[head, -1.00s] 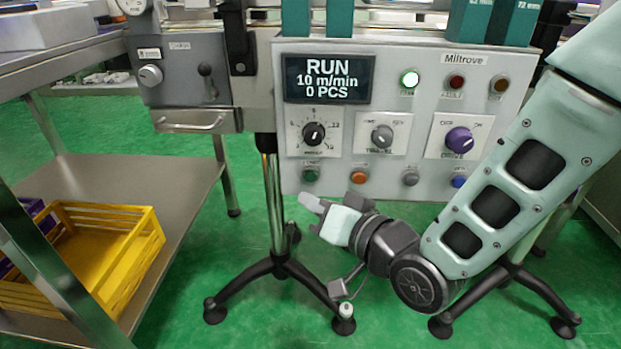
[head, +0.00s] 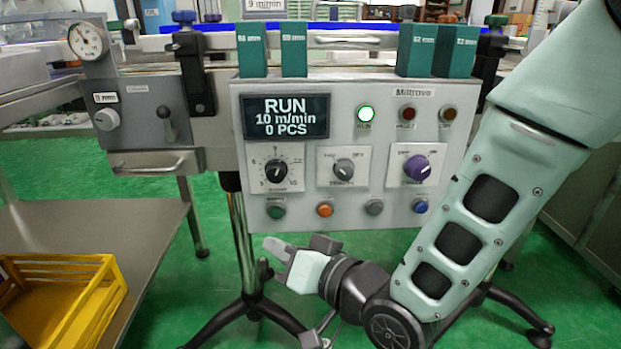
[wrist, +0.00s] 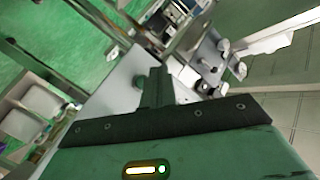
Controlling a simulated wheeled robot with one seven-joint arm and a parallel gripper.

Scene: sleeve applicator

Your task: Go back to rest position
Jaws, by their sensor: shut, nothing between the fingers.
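My gripper (head: 277,258) is in the head view, below the control panel and apart from it, pointing left. Its fingers are together with nothing visible between them. My pale green arm comes down from the upper right to it. The control panel (head: 345,238) carries a display (head: 284,117) reading RUN, 10 m/min, 0 PCS. In the wrist view, the fingertips are not clearly distinguishable.
A steel table (head: 110,225) with a yellow crate (head: 112,290) stands at the left. Black tripod legs (head: 225,318) spread on the green floor under the panel. Several green blocks (head: 252,50) stand along the panel's top. A drawer handle (head: 150,166) juts out left of the panel.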

